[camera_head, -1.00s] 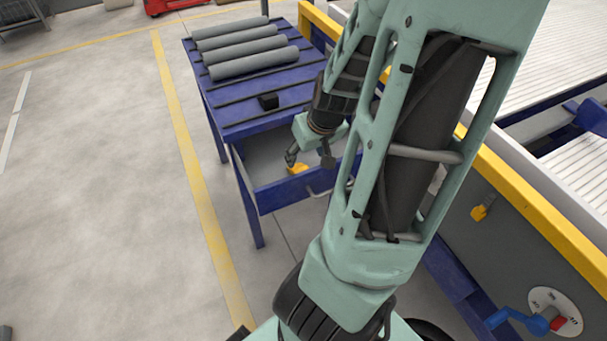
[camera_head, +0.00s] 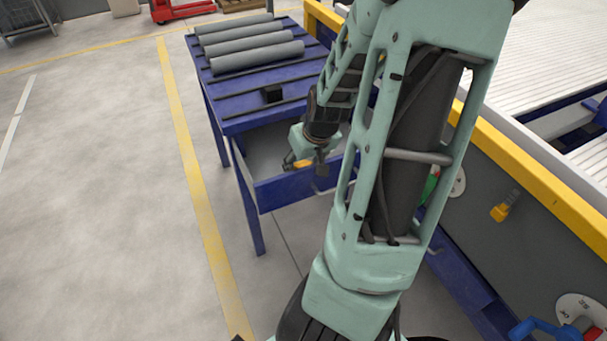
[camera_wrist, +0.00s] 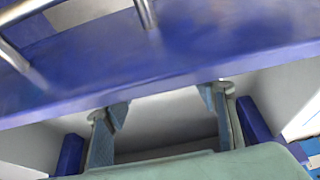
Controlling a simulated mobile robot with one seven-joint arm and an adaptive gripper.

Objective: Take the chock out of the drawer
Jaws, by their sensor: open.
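The chock (camera_head: 303,164) is a small yellow-orange piece at the front of the open blue drawer (camera_head: 290,190), just behind its front panel. My gripper (camera_head: 306,166) is low over the drawer with its fingers spread, one on each side of the chock in the picture. Part of the chock is hidden by the gripper, and I cannot tell whether they touch. In the wrist view the open fingers (camera_wrist: 163,118) reach past the blue drawer front (camera_wrist: 150,65), and I cannot make out the chock there.
A conveyor with a yellow rail (camera_head: 540,180) stands to the right. The floor at left is clear.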

